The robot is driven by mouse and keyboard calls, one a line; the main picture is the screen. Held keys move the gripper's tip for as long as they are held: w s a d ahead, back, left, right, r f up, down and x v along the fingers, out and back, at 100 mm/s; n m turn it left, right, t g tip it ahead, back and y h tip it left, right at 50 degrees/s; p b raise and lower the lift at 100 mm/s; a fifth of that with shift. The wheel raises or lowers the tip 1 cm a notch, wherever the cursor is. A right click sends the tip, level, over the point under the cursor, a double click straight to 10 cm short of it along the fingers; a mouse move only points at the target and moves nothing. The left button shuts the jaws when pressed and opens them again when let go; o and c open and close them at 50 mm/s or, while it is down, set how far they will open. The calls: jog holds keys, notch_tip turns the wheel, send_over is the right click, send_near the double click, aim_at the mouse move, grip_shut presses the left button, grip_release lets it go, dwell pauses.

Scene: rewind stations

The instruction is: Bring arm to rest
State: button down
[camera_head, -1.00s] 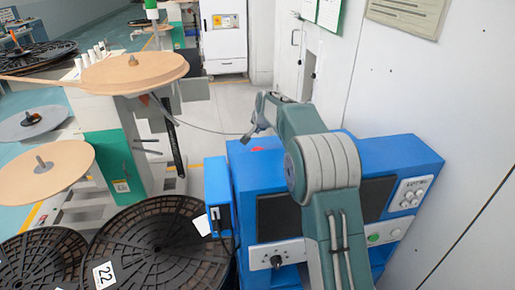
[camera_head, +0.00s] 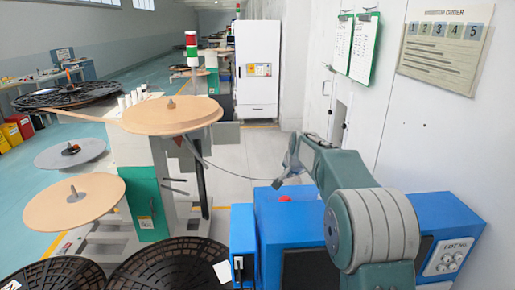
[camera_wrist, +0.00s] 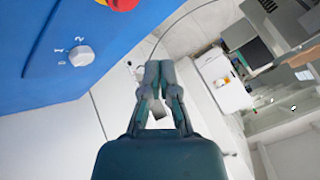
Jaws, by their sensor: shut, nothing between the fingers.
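My gripper (camera_wrist: 158,72) is shut and empty in the wrist view, its two fingers meeting at the tips. In the head view my gripper (camera_head: 284,180) is small, held above the far edge of the blue machine (camera_head: 268,228). My arm bends over that machine from the lower right. The wrist view shows the blue machine's face (camera_wrist: 45,50) at the left, with a grey knob (camera_wrist: 81,55) marked 0, 1, 2 and a red button on yellow (camera_wrist: 122,3) at the top edge. The gripper appears apart from them.
A rewind station with tan discs (camera_head: 170,115) stands at the left. Black slotted reels (camera_head: 165,268) lie below it. A white cabinet (camera_head: 257,70) stands at the back. The wall at right carries clipboards (camera_head: 363,48) and an order board (camera_head: 445,45). The grey aisle floor is clear.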

jog(key=s+r+n, duration=0.1)
jog(key=s+r, duration=0.2)
jog(key=s, duration=0.5)
jog(key=s+r+n, duration=0.1)
jog(key=s+r, duration=0.2)
jog(key=s, duration=0.5)
jog(key=s+r+n+g, duration=0.1)
jog(key=s+r, duration=0.2)
jog(key=s, duration=0.5)
jog(key=shift+s+a+r+n, duration=0.1)
jog(key=shift+s+n, duration=0.25)
jog(key=shift+n, duration=0.05)
jog(key=s+f+n, duration=0.1)
jog(key=s+f, duration=0.2)
jog(key=s, duration=0.8)
jog(key=s+f+n, duration=0.2)
jog(key=s+f, duration=0.1)
jog(key=s, duration=0.8)
jog(key=shift+s+d+f+g+h, duration=0.35)
jog(key=shift+s+f+g+h, duration=0.05)
